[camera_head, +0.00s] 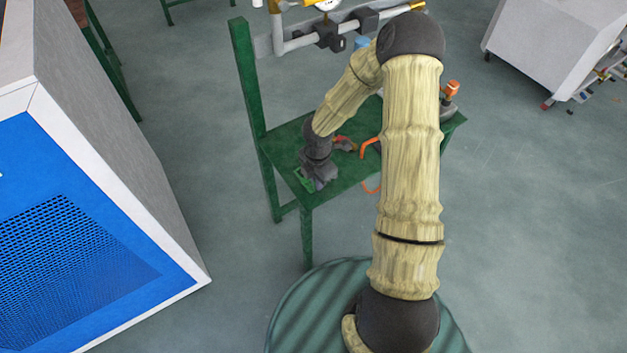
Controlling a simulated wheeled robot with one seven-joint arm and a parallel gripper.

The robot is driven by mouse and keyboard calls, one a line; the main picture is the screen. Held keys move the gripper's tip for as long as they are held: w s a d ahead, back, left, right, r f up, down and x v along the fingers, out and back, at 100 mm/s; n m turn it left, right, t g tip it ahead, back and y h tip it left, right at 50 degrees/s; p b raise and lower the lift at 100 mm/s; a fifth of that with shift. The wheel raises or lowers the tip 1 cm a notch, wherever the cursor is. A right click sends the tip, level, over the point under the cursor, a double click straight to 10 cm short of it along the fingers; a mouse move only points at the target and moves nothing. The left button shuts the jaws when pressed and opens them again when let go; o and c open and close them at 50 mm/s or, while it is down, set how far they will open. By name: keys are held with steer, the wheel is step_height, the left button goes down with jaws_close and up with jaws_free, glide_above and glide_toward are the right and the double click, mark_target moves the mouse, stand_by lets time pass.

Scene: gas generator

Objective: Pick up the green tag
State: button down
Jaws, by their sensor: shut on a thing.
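A small bright green tag (304,180) shows at the near left corner of the dark green table (345,180). My gripper (313,184) is at that corner, pointing down, and is shut on the tag. The gripper body hides part of the tag. I cannot tell whether the tag touches the tabletop.
Orange-handled tools (369,148) lie on the table to the right of my gripper. Pipes with a gauge (326,5) stand at the table's back. A blue and grey cabinet (90,200) is at the left, a grey machine (550,45) at the upper right. The floor between is clear.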

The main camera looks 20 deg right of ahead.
step_height(320, 180, up, 10)
steer(key=p, duration=0.3)
stand_by(2.2)
steer(key=m, duration=0.5)
steer(key=shift+w+f+m, duration=0.25)
steer(key=shift+m, duration=0.05)
step_height(320, 180, up, 5)
steer(key=m+p, duration=1.5)
steer(key=m, duration=0.2)
steer(key=shift+s+f+p, duration=0.1)
steer(key=shift+p, duration=0.2)
